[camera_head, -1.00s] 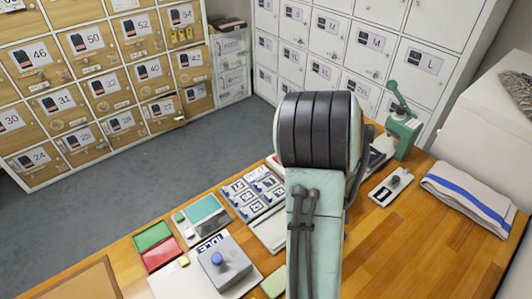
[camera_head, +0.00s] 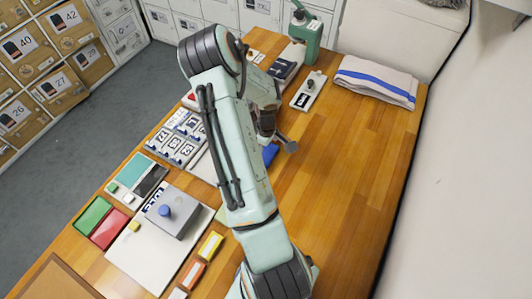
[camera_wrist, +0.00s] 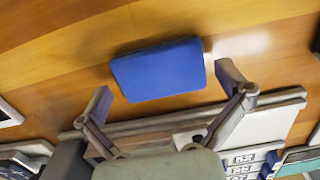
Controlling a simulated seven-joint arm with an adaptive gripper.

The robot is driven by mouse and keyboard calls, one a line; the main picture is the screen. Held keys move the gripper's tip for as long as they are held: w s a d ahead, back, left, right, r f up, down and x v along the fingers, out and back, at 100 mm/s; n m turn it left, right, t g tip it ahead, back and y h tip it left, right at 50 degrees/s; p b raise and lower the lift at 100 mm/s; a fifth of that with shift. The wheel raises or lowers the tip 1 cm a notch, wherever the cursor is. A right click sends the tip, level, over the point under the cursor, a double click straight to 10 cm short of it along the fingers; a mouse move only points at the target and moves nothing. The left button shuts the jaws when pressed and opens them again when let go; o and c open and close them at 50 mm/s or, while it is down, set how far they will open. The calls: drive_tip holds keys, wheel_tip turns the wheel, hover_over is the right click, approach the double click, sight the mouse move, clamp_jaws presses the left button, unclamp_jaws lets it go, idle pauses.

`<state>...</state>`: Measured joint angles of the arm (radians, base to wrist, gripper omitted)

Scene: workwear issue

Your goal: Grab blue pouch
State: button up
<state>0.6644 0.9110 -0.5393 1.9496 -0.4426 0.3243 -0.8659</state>
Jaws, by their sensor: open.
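The blue pouch (camera_wrist: 158,71) lies flat on the wooden table, a rounded rectangle in the middle of the wrist view. In the head view only a part of the blue pouch (camera_head: 270,154) shows beside my gripper; my arm hides the rest. My gripper (camera_wrist: 168,84) is open and empty. Its fingers stand apart near the pouch's two short ends, with the pouch lying between and a little beyond the tips. In the head view my gripper (camera_head: 279,143) points down at the table; its exact height above the pouch is hard to tell.
A folded cloth with a blue stripe (camera_head: 376,80) lies at the back right, near a green press (camera_head: 306,38). The table's right side (camera_head: 350,190) is clear.

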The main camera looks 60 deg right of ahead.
drive_tip(key=c, duration=0.9)
drive_tip(key=shift+r, duration=0.1)
